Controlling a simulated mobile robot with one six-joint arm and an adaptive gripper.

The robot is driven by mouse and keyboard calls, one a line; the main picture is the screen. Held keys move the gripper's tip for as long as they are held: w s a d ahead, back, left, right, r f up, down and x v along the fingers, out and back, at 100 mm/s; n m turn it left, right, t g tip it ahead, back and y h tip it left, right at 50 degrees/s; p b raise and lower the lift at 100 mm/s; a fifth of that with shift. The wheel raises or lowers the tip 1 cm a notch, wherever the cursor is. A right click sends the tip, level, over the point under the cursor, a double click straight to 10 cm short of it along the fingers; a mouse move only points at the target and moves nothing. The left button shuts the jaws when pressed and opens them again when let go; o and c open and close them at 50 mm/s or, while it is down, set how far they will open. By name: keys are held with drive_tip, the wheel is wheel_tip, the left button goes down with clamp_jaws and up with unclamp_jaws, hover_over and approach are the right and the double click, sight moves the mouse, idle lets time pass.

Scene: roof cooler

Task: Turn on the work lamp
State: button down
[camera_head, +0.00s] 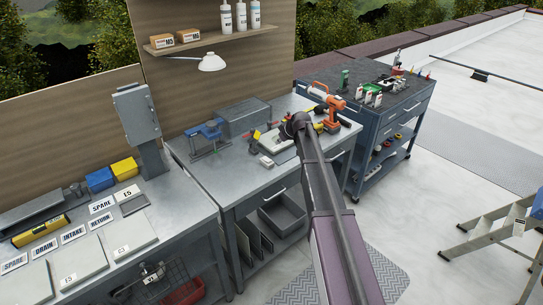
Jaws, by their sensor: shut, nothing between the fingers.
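The work lamp (212,62) has a white dome shade on a thin arm. It is mounted on the wooden back panel, just under the shelf, above the middle workbench. I see no clear pool of light below it, and no switch can be made out. My arm reaches forward from the bottom of the view over the right part of the bench. My gripper (291,127) is at its far end, small and partly hidden by my arm, over the bench top. It is shut and empty, to the right of the lamp, lower and well apart from it.
A blue vise (205,133) and a grey box (243,117) stand on the bench below the lamp. A blue tool cart (390,120) stands right, a stepladder (495,225) lower right.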

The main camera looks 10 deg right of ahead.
drive_tip(key=shift+w+f, duration=0.1)
drive_tip(key=shift+f, duration=0.1)
drive_tip(key=b, duration=0.9)
hover_over(268, 159)
drive_tip(key=s, duration=0.2)
drive_tip(key=f, duration=0.8)
drive_tip(key=shift+w+d+f, duration=0.1)
drive_tip(key=shift+w+d, duration=0.1)
drive_tip(key=shift+d, duration=0.05)
drive_tip(key=shift+s+d+f+b, duration=0.1)
drive_tip(key=shift+s+f+b, duration=0.05)
drive_tip(key=shift+f+b, duration=0.65)
drive_tip(key=shift+s+d+f+b, duration=0.1)
drive_tip(key=shift+f+b, duration=0.5)
drive_tip(key=shift+f, duration=0.25)
